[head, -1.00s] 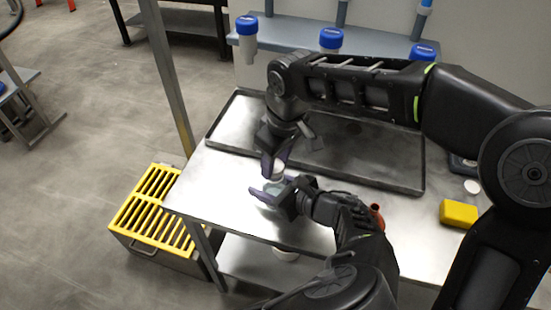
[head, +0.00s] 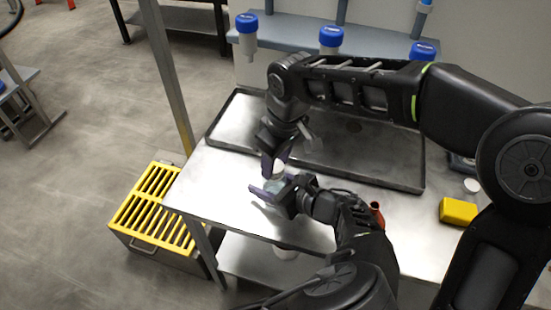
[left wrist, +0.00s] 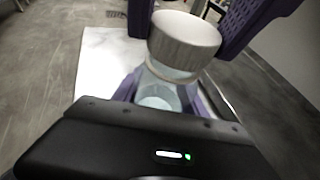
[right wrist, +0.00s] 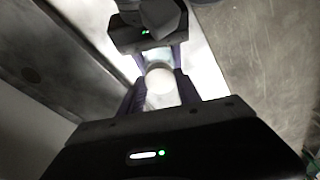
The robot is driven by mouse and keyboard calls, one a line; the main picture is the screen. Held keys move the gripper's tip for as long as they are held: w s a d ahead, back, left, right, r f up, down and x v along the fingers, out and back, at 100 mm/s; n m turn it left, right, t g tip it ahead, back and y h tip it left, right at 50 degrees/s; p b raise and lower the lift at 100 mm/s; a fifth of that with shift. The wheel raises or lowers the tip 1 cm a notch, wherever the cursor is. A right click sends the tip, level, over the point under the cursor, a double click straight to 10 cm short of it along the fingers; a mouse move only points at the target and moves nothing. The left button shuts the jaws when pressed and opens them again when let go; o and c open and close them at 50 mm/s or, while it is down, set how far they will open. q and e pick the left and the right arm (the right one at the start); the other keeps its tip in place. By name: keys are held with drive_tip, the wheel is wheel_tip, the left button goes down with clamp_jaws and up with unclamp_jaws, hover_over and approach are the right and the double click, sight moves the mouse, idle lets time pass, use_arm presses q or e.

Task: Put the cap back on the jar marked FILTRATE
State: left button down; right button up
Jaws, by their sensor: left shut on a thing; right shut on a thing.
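My left gripper (head: 272,190) is shut around a clear jar (left wrist: 158,95), which it holds above the table. My right gripper (head: 276,163) comes from above and is shut on a white ribbed cap (left wrist: 185,40). In the left wrist view the cap is over the jar's mouth, with the glass neck just below it. I cannot tell whether it touches or is seated on the rim. In the right wrist view the cap (right wrist: 161,87) shows as a pale disc between the fingers. No marking on the jar can be read.
The steel table (head: 210,185) has a dark-rimmed tray (head: 365,150) behind my grippers. A yellow block (head: 458,212) and a small white disc (head: 472,185) lie at the right. Blue-topped vessels (head: 331,38) stand behind. A yellow grating (head: 150,205) is on the floor.

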drive_tip(key=shift+f, duration=0.2)
drive_tip(key=shift+m, duration=0.3)
drive_tip(key=m, duration=0.4)
drive_tip(key=shift+a+m+h, duration=0.15)
drive_tip(key=shift+m+h, duration=0.15)
drive_tip(key=m, duration=0.3)
drive_tip(key=m+h, duration=0.1)
drive_tip(key=m, duration=0.3)
drive_tip(key=shift+a+t, duration=0.1)
drive_tip(key=shift+t, duration=0.2)
drive_tip(key=m+h, duration=0.1)
drive_tip(key=m, duration=0.4)
drive_tip(key=shift+a, duration=0.1)
drive_tip(key=m, duration=0.6)
drive_tip(key=m+g, duration=0.1)
drive_tip(key=m, duration=0.1)
drive_tip(key=shift+w+m+g+h, duration=0.15)
drive_tip(key=shift+m+g+h, duration=0.15)
drive_tip(key=shift+m, duration=0.1)
